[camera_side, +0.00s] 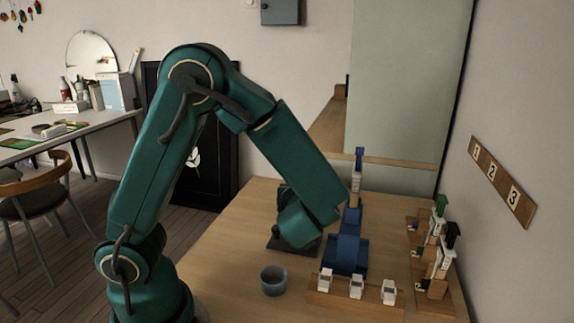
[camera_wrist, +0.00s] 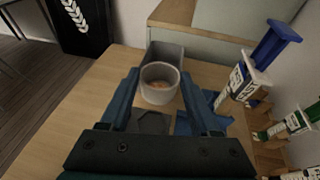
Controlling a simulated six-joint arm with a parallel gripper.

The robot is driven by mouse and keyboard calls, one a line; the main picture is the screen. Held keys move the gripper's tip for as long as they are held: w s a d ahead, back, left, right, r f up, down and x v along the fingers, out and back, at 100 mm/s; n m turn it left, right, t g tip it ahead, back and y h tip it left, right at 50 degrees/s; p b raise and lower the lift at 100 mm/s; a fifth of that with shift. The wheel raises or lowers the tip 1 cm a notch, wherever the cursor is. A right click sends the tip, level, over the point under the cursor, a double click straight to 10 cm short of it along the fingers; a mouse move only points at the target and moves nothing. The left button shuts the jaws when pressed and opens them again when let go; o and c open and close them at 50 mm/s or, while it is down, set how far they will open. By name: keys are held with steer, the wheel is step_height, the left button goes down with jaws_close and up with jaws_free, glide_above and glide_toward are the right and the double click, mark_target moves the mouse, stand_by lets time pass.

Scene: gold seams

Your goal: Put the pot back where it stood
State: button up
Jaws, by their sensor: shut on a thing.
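A light grey round pot (camera_wrist: 160,90) with something brownish inside is between the two dark teal fingers of my gripper (camera_wrist: 161,76) in the wrist view. My gripper is shut on it, and the pot looks upright. In the side view my gripper (camera_side: 298,224) is low over a dark flat pad (camera_side: 278,245) on the table, and hides the held pot. In the wrist view the pad (camera_wrist: 150,123) lies on the near side of the pot. I cannot tell whether the pot touches the table.
A grey-blue cup (camera_side: 273,283) stands at the front. A blue stand (camera_side: 347,254) holds a tall item right of my gripper. A grey box (camera_wrist: 167,51) stands behind the pot.

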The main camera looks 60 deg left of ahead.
steer(key=s+d+r+m+t+h, duration=0.1)
steer(key=d+r+m+t+h, duration=0.4)
steer(key=r, duration=0.6)
steer(key=shift+s+d+r+m+t+h, duration=0.25)
steer(key=shift+d+m+t+h, duration=0.15)
steer(key=shift+d+m+h, duration=1.05)
steer(key=shift+s+a+f+n+g+y, duration=1.45)
steer(key=shift+s+f+n+g, duration=1.25)
steer(key=shift+f, duration=1.25)
steer(key=shift+s+a+f+n+g+y, duration=1.05)
steer(key=shift+s+f+n+g+y, duration=1)
steer(key=shift+f+n+g, duration=1.45)
steer(key=shift+s+a+f+n+g+y, duration=1.35)
steer(key=shift+s+f+n+g, duration=1.2)
steer(key=shift+f, duration=1.8)
steer(key=shift+d+f, duration=0.1)
steer(key=shift+f, duration=0.5)
